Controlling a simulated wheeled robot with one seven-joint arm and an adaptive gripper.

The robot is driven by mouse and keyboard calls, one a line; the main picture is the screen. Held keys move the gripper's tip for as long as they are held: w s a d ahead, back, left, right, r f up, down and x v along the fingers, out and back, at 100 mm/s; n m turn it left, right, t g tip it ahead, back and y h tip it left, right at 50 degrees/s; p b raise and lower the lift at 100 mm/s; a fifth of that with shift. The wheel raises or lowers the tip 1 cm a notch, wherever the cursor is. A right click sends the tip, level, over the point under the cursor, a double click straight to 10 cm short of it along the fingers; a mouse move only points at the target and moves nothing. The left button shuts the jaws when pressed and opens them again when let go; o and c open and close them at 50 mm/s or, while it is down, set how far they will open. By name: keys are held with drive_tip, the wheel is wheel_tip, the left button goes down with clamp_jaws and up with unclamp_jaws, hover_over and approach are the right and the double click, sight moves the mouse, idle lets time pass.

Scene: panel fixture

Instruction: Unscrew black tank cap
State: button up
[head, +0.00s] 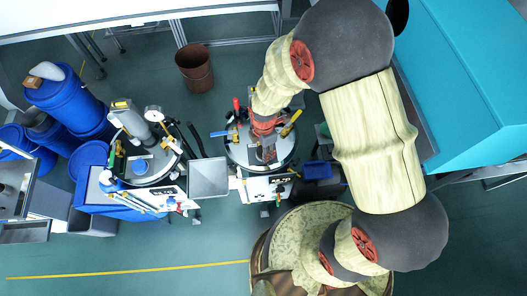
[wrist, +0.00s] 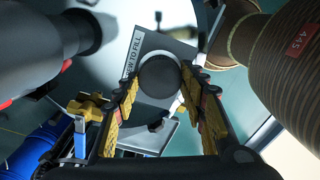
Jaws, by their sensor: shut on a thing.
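The black tank cap (wrist: 160,74) is a round dark disc in the middle of the wrist view. It sits over a grey plate with partly covered lettering ending in "TO FILL". My gripper (wrist: 161,88) has one yellow-padded finger on each side of the cap and is shut on it. In the head view my gripper (head: 266,152) points down over the round silver tank top (head: 236,153), and the arm hides the cap there. Whether the cap has turned or lifted cannot be told.
A blue-handled valve (wrist: 80,137) and a yellow fitting stand left of my fingers. Large dark and brown cylinders crowd the upper corners of the wrist view. In the head view a grey tray (head: 208,178), a second tank (head: 165,172) and blue barrels (head: 68,98) lie left.

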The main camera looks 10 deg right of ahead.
drive_tip(key=shift+r+p, duration=0.4)
drive_tip(key=shift+r, duration=0.3)
drive_tip(key=shift+r, duration=0.15)
drive_tip(key=shift+r+p, duration=1.85)
drive_tip(key=shift+r, duration=0.6)
drive_tip(key=shift+f, duration=0.15)
